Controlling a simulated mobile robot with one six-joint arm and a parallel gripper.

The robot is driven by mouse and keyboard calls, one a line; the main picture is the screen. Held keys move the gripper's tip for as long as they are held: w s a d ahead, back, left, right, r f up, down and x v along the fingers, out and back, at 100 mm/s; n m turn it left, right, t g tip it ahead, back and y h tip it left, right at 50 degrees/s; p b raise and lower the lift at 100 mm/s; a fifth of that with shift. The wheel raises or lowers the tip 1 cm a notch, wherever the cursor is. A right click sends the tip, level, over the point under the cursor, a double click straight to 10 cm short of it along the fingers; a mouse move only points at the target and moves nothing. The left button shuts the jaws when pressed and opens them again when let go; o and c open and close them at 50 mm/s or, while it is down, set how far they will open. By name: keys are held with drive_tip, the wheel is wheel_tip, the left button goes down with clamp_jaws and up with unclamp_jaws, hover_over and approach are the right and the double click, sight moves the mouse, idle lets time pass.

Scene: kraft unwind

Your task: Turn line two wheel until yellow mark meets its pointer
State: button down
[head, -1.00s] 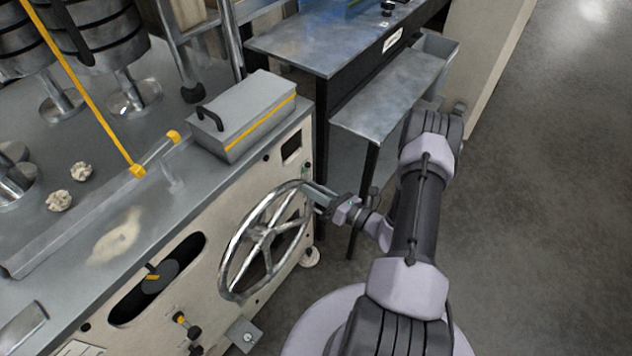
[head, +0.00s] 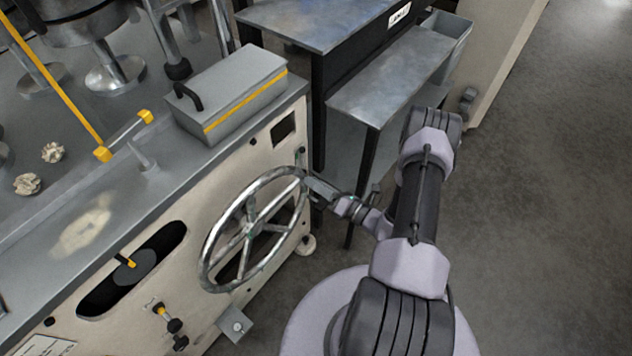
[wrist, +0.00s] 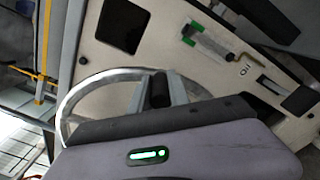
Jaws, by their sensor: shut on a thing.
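A metal handwheel (head: 206,252) with spokes stands on the cream side panel of the machine. My gripper (head: 307,187) is at the wheel's right rim and shut on it. In the wrist view the wheel rim (wrist: 88,92) curves at left and my gripper's fingers (wrist: 160,92) show at the centre. Left of the wheel, a dark disc (head: 138,272) sits in a black slot. It carries a yellow mark (head: 131,264), close to a small dark pointer-like bar (head: 121,258); the two look nearly in line, but whether they meet exactly is too small to tell.
A grey box (head: 230,90) with a black handle and yellow stripe stands on the machine top. Small knobs (head: 173,325) and a bracket (head: 234,324) stick out below the wheel. A metal bench (head: 390,75) stands behind my arm. Open floor (head: 540,230) lies at right.

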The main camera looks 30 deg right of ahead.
drive_tip(key=c, duration=1.3)
unclamp_jaws()
drive_tip(key=shift+o, duration=0.2)
drive_tip(key=p+v, duration=0.4)
drive_tip(key=v, duration=1.3)
drive_tip(key=shift+s, duration=0.2)
